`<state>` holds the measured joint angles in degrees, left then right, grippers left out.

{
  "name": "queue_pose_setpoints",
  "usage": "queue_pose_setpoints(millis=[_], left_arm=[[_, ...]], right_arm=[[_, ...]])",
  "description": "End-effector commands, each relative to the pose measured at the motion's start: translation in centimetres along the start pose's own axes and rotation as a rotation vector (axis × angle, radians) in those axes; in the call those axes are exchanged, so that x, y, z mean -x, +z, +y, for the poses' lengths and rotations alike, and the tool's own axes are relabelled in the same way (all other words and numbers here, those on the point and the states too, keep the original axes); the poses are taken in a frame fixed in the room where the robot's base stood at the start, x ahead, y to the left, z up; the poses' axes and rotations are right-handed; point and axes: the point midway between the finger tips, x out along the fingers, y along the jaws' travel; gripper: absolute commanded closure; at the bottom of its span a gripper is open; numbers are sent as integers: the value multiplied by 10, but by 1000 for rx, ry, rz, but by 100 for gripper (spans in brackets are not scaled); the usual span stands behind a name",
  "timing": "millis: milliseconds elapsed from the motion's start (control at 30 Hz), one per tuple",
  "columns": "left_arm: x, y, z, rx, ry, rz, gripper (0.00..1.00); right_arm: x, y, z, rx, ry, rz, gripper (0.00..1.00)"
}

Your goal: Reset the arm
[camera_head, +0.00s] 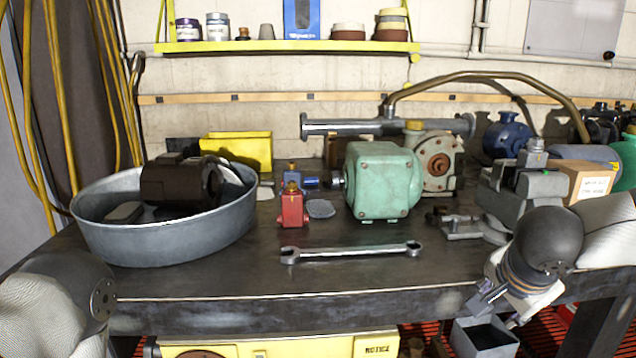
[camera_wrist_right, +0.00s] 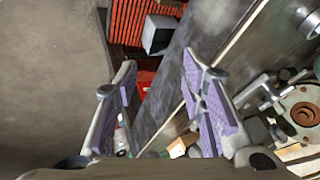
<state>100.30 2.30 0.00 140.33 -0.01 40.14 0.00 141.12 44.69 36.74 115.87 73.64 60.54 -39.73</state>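My right arm comes in from the right in the head view, and my right gripper (camera_head: 484,301) is low beside the bench's front edge. In the right wrist view the gripper (camera_wrist_right: 158,66) has its two purple-padded fingers apart, with nothing between them. My left arm shows only as a dark rounded link at the lower left of the head view; its gripper is out of frame. A dark motor (camera_head: 176,184) lies in a round grey metal tub (camera_head: 165,245) on the left of the bench.
The dark workbench (camera_head: 260,275) holds a green motor housing (camera_head: 382,183), a wrench (camera_head: 350,251), a red part (camera_head: 292,208) and a grey vise (camera_head: 520,190). A grey bin (camera_head: 485,338) stands below the front edge. The bench front around the wrench is clear.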

Motion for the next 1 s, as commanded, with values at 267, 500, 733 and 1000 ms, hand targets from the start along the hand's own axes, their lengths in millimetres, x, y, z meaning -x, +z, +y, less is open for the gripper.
queue_pose_setpoints(millis=[267,500,733,1000], left_arm=[[0,1,0,0,0,-4,60],[0,1,0,0,0,-2,60],[0,1,0,0,0,-2,60],[0,1,0,0,0,-3,60]], right_arm=[[-93,160,167,693,46,-154,63],[-55,244,335,1072,132,-576,63],[-29,255,381,1152,172,-717,63],[-30,255,380,1151,170,-714,63]])
